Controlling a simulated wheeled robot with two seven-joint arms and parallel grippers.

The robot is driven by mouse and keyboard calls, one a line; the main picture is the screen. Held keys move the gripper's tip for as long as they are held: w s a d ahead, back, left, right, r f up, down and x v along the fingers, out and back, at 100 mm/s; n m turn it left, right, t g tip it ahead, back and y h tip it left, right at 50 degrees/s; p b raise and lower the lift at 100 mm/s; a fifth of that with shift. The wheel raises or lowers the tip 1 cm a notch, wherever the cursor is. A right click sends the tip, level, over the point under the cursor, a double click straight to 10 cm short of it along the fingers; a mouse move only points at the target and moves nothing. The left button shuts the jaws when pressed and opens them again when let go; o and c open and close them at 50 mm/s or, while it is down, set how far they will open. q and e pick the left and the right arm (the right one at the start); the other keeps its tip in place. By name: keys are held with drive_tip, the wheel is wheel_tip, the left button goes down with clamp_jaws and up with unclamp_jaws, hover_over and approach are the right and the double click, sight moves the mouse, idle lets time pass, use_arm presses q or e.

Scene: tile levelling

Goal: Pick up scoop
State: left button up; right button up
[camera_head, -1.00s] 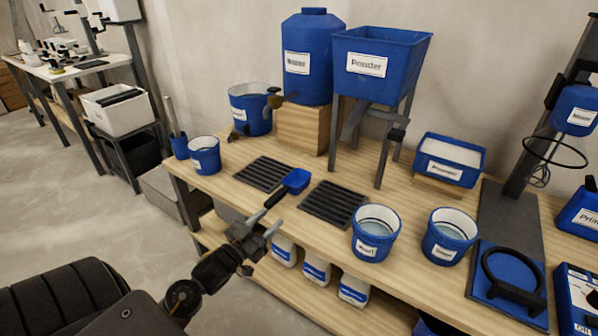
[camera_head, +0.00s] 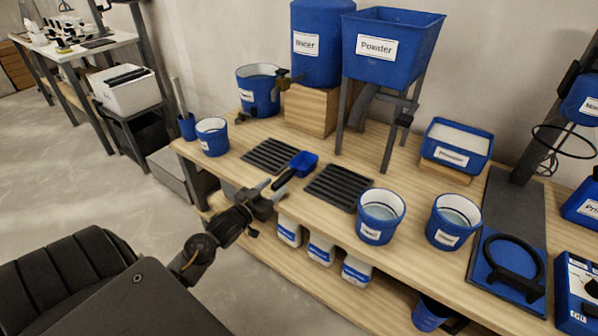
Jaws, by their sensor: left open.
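The scoop has a blue bowl (camera_head: 305,162) and a dark handle (camera_head: 284,179). It lies on the wooden workbench (camera_head: 232,172) between two dark slotted grates, its handle pointing toward the bench's front edge. My left gripper (camera_head: 271,190) is open at the front edge, just short of the handle's end. In this view its fingertips are very close to the handle, and I cannot tell whether they touch it. My right gripper is not in view.
Grates (camera_head: 270,155) (camera_head: 337,187) flank the scoop. Blue buckets (camera_head: 381,216) (camera_head: 453,222) stand to the right, another bucket (camera_head: 212,137) to the left. A powder hopper (camera_head: 392,45) and water tank (camera_head: 318,42) stand behind. White-and-blue containers (camera_head: 321,249) sit on the lower shelf.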

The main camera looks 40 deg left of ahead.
sight(290, 173)
use_arm(q)
drive_tip(key=shift+w, duration=0.45)
drive_tip(key=w, duration=0.3)
drive_tip(key=shift+w+b, duration=0.3)
drive_tip(key=shift+b, duration=0.1)
drive_tip(key=shift+w, duration=0.3)
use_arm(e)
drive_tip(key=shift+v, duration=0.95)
use_arm(q)
drive_tip(key=shift+c, duration=0.2)
drive_tip(key=shift+c, duration=1.3)
clamp_jaws()
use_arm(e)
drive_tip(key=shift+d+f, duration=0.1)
